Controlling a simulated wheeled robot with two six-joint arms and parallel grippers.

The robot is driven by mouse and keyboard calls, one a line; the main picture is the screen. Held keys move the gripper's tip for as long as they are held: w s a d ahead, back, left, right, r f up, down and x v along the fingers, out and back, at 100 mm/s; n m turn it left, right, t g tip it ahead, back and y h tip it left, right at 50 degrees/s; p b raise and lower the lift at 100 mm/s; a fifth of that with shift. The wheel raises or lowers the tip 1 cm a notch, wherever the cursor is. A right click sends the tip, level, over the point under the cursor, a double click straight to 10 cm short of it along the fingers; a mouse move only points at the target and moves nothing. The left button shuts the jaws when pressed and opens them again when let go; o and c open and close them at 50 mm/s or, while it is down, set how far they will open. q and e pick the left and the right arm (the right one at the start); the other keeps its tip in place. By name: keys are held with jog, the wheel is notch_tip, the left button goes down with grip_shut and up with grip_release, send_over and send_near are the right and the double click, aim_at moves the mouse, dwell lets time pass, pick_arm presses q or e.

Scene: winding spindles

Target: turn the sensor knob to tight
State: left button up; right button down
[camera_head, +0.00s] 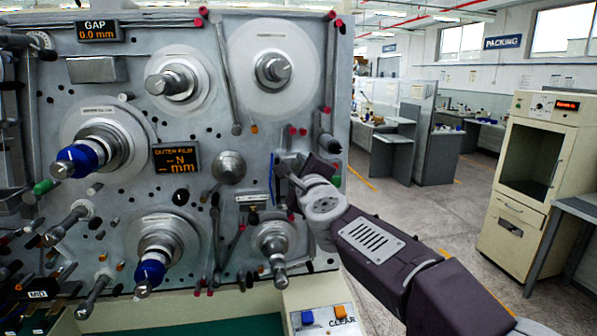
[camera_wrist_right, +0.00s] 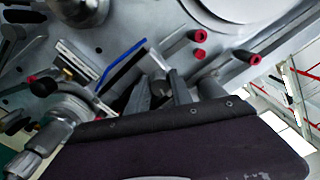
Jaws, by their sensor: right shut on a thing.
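My right gripper (camera_head: 292,178) reaches in from the right against the grey machine panel (camera_head: 215,125). In the right wrist view its fingers (camera_wrist_right: 160,90) are close together around a small dark round knob (camera_wrist_right: 160,88), which looks like the sensor knob. The fingers and wrist cover most of it, and its pointer or marking cannot be read. The knob is hidden behind the gripper in the head view. A display reading "OUTER FILM – N mm" (camera_head: 176,158) is to the left. My left gripper is not in view.
Spindles and rollers project from the panel, including a large disc (camera_head: 272,68) above and a lower spindle (camera_head: 276,246). Red-tipped pins (camera_wrist_right: 197,36) stand close to the gripper. A blue button and an orange "CLEAR" button (camera_head: 341,312) sit below.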

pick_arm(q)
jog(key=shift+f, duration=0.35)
pick_arm(e)
jog(key=shift+f+m, duration=0.3)
jog(key=shift+m, duration=0.9)
pick_arm(q)
jog(key=shift+b, duration=0.3)
pick_arm(e)
jog(key=c, duration=1.1)
grip_release()
jog(key=shift+c, duration=0.2)
jog(key=shift+s+r, duration=0.1)
jog(key=shift+r, duration=0.05)
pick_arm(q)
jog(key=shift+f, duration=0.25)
pick_arm(e)
jog(key=shift+s+d+m, duration=0.1)
jog(key=shift+s+m, duration=0.2)
jog(key=shift+s, duration=0.25)
pick_arm(q)
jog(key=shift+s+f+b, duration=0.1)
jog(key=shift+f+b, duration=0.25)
jog(key=shift+b, duration=0.25)
pick_arm(e)
jog(key=s+d, duration=0.1)
jog(key=s, duration=0.6)
jog(key=shift+s+d, duration=0.3)
jog(key=shift+s, duration=0.1)
